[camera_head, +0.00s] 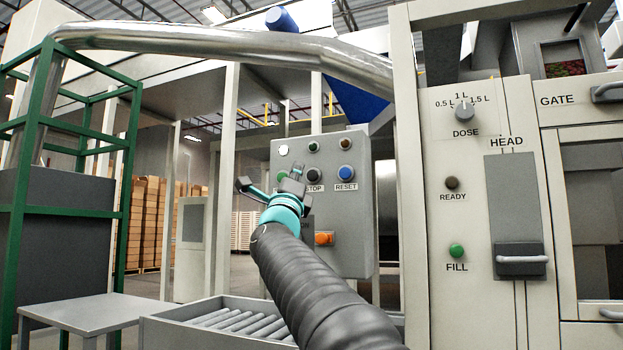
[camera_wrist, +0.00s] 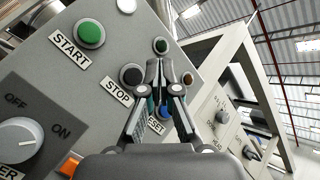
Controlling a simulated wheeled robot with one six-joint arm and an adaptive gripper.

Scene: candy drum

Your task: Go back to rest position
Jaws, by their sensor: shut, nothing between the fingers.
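My gripper (camera_head: 290,187) is in front of the grey control panel (camera_head: 352,235) in the head view, and its body hides the panel's left part. In the wrist view the gripper (camera_wrist: 167,70) is shut and empty, over the STOP and RESET area. The green START button (camera_wrist: 91,34) and black STOP button (camera_wrist: 131,75) show clear of the fingers there. The blue RESET button (camera_wrist: 165,113) is partly hidden behind them. In the head view, STOP (camera_head: 314,176) and RESET (camera_head: 346,172) both show. Contact with the panel cannot be told.
A roller conveyor (camera_head: 170,331) lies below the panel, beside a grey table (camera_head: 95,312). A green frame (camera_head: 120,215) stands at left. At right is a machine front with a DOSE knob (camera_head: 464,110), FILL button (camera_head: 456,250) and HEAD handle (camera_head: 521,259). A steel pipe (camera_head: 230,42) runs overhead.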

